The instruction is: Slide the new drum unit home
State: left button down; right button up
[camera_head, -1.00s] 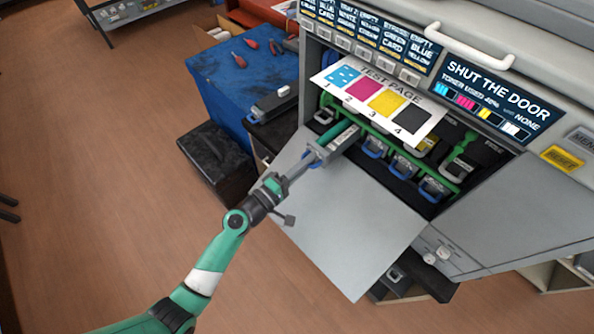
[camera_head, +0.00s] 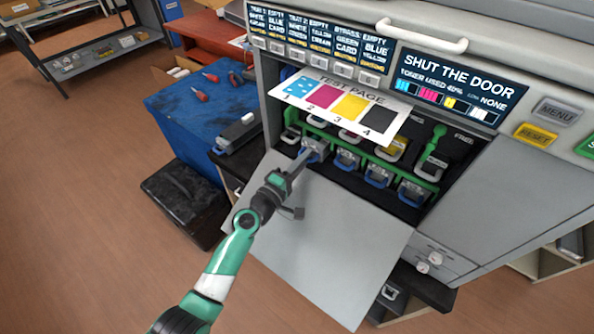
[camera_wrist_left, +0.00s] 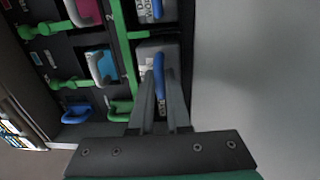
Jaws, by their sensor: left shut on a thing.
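The drum unit (camera_head: 318,146) is in the left-most slot of the lower row in the open printer. Its grey front face sits roughly level with its neighbours. My left gripper (camera_head: 309,157) is shut on the blue handle at its front. In the left wrist view, the gripper (camera_wrist_left: 158,82) has its two grey fingers on the blue handle (camera_wrist_left: 159,66), with the drum's grey face (camera_wrist_left: 147,50) behind it. The fingers hide part of that face. The rear of the drum is hidden inside the printer. My right gripper is not in view.
Other drum units with blue handles (camera_head: 378,176) fill the slots to the right. A green rail (camera_head: 350,146) runs above them. The lowered door (camera_head: 330,235) lies under my arm. A test page (camera_head: 340,104) overhangs the opening. The screen (camera_head: 447,88) reads "SHUT THE DOOR".

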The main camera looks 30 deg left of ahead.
pick_arm(q)
jog(key=shift+w+d+b, duration=0.15)
jog(key=shift+w+b, duration=0.15)
jog(key=shift+w, duration=0.5)
jog(key=c, duration=0.8)
grip_release()
jog(key=shift+o, duration=0.2)
jog(key=shift+f, duration=0.1)
jog(key=o, duration=0.4)
jog(key=shift+s, duration=0.1)
jog(key=shift+c, duration=0.2)
jog(key=shift+f, duration=0.1)
jog(key=shift+f, duration=0.1)
